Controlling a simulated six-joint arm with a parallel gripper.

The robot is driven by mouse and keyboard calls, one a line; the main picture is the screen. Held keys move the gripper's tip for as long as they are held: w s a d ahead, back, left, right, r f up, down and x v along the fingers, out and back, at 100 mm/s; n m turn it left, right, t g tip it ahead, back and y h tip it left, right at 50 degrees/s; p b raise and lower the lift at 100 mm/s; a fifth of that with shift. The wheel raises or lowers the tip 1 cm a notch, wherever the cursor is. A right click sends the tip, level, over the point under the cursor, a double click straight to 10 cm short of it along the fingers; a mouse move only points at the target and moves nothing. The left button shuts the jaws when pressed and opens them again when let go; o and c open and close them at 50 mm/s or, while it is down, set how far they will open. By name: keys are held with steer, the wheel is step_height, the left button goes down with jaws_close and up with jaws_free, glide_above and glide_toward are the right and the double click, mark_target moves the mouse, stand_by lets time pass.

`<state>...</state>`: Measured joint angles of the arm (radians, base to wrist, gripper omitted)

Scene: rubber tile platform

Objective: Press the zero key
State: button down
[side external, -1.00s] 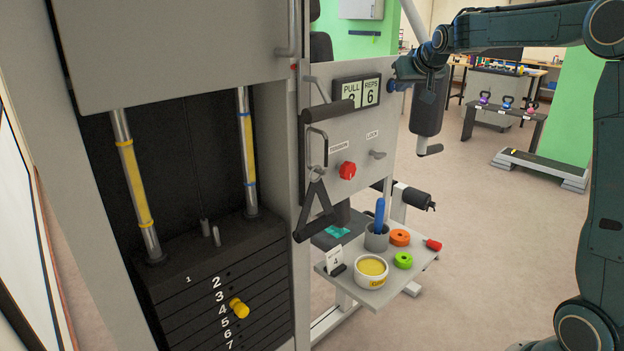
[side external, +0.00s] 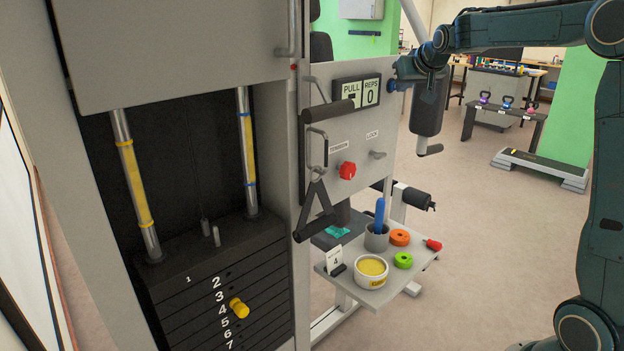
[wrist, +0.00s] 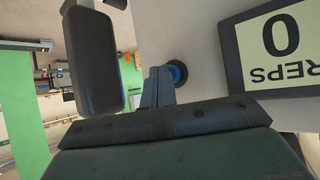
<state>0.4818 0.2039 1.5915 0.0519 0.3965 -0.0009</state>
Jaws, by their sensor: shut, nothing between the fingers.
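A round blue key (wrist: 179,74) in a dark ring sits on the grey panel beside the display in the wrist view. A small blue spot of it (side external: 391,86) also shows in the side view. The display (side external: 357,92) reads a dash under PULL and 0 under REPS; the 0 also shows upside down in the wrist view (wrist: 280,45). My gripper (wrist: 160,82) is shut and empty, its fingertips right at the key and partly covering it. I cannot tell whether they touch or press it.
A black padded roller (side external: 428,104) hangs close to my gripper; it is large in the wrist view (wrist: 92,58). A red knob (side external: 347,170) is lower on the panel.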

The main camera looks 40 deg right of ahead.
steer(key=shift+s, duration=0.15)
steer(key=s, duration=0.5)
steer(key=shift+s, duration=0.4)
stand_by(0.4)
stand_by(0.5)
steer(key=s+a+f+n+g+y, duration=0.1)
steer(key=s+a+f+n+y, duration=0.1)
steer(key=s+a, duration=0.55)
steer(key=s+a+f+n+y, duration=0.1)
steer(key=s+a, duration=0.3)
steer(key=a, duration=0.7)
steer(key=s+a+f+n+g+y, duration=0.1)
steer(key=s+a+f, duration=0.3)
steer(key=s, duration=0.3)
steer(key=s+a+f+n+g+y, duration=0.1)
steer(key=s+a+f, duration=0.3)
steer(key=s, duration=0.4)
steer(key=shift+a+n+g+y, duration=0.3)
steer(key=shift+a+n, duration=0.2)
steer(key=shift+a, duration=0.2)
